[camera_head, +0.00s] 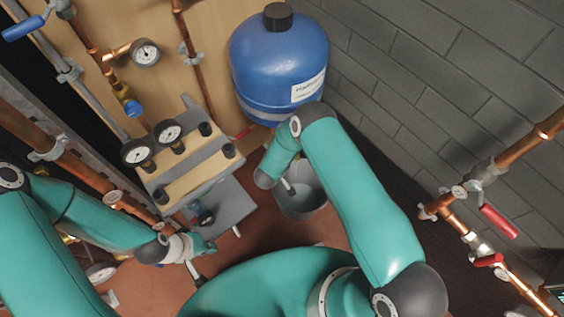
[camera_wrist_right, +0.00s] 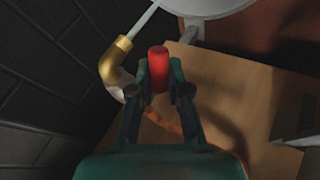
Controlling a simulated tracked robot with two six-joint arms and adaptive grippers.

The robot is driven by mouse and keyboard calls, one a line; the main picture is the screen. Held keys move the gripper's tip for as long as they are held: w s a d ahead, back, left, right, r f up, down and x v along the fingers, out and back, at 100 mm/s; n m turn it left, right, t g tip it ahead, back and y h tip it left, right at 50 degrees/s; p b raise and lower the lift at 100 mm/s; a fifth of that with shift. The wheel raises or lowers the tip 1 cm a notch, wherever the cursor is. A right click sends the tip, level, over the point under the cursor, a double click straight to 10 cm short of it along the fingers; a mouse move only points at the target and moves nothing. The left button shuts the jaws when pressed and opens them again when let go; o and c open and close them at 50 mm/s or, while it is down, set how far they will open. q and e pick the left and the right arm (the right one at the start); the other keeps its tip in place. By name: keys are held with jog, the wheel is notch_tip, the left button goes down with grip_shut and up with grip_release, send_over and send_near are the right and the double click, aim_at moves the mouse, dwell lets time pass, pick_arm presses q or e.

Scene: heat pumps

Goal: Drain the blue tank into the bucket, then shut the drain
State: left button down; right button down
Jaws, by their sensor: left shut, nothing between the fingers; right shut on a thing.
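The blue tank (camera_head: 280,62) with a black cap and white label stands upright at the top middle of the head view. The grey bucket (camera_head: 303,200) is on the floor below it, partly covered by my right arm. In the right wrist view, my right gripper (camera_wrist_right: 158,88) is shut on a red handle (camera_wrist_right: 158,64) beside a brass elbow (camera_wrist_right: 117,58). A thin pale streak runs from the elbow toward the bucket rim (camera_wrist_right: 215,12); I cannot tell if it is water. The right fingers are hidden in the head view. My left gripper (camera_head: 206,248) is shut and empty, low at left.
A pump station with gauges (camera_head: 168,132) and a grey box (camera_head: 225,208) stands left of the bucket. Copper pipes with valves line the left panel. More copper pipes with a red lever (camera_head: 499,222) are at right. A grey block wall (camera_head: 440,75) is behind.

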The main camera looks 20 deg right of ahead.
jog(key=shift+w+a+r+n+g+h+b, duration=0.15)
jog(key=shift+r+n+g+b, duration=0.15)
jog(key=shift+g, duration=0.3)
jog(key=shift+s+d+r+n+g+h+b, duration=0.1)
jog(key=shift+r+n+g+h+b, duration=0.15)
jog(key=shift+g, duration=0.35)
jog(key=c, duration=1.1)
grip_release()
jog(key=shift+f, duration=0.15)
